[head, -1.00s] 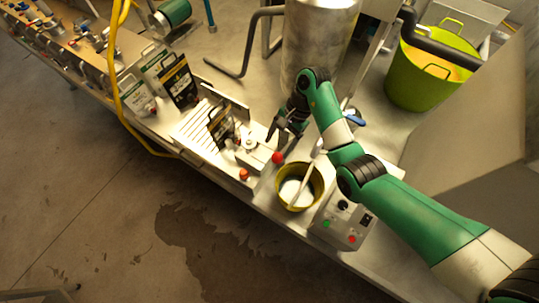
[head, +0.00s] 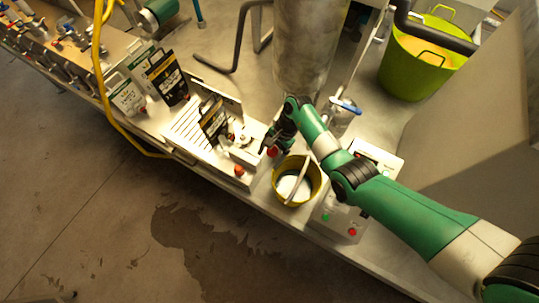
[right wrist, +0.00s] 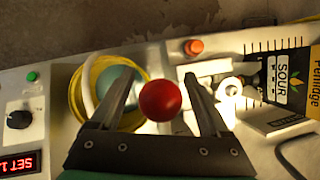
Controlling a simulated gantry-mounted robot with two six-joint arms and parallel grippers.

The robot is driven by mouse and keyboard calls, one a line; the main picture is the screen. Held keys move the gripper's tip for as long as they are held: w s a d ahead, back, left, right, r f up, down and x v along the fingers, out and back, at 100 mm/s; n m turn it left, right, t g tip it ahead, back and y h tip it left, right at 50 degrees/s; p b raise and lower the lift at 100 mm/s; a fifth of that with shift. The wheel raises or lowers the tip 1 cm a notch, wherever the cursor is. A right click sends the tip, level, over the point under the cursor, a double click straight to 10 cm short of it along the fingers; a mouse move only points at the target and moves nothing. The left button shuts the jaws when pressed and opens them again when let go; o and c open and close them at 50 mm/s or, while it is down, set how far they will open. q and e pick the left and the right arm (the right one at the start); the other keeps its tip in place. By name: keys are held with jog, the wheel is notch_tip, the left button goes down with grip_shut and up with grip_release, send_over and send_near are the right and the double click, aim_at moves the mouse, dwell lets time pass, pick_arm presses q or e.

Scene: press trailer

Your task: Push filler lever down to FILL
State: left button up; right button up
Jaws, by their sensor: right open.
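The filler lever's red ball knob (head: 272,152) shows beside the small filler unit (head: 245,150) on the bench. In the right wrist view the red knob (right wrist: 160,100) lies between the two fingers. My right gripper (head: 268,143) is open and close at the knob; in its wrist view the gripper (right wrist: 160,76) has a finger on each side, with gaps visible. Whether a finger touches the knob cannot be told. The lever's shaft and any FILL mark are hidden. A black pouch (head: 214,122) stands at the filler, also in the right wrist view (right wrist: 283,72). My left gripper is out of view.
A yellow bucket (head: 297,181) stands right of the filler. A control box (head: 342,219) with buttons is beyond it. An orange-red button (head: 239,170) sits at the filler's front. A steel tank (head: 308,50) is behind. Several pouches (head: 150,80) stand at left.

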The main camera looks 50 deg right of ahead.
grip_shut()
dwell(0.4)
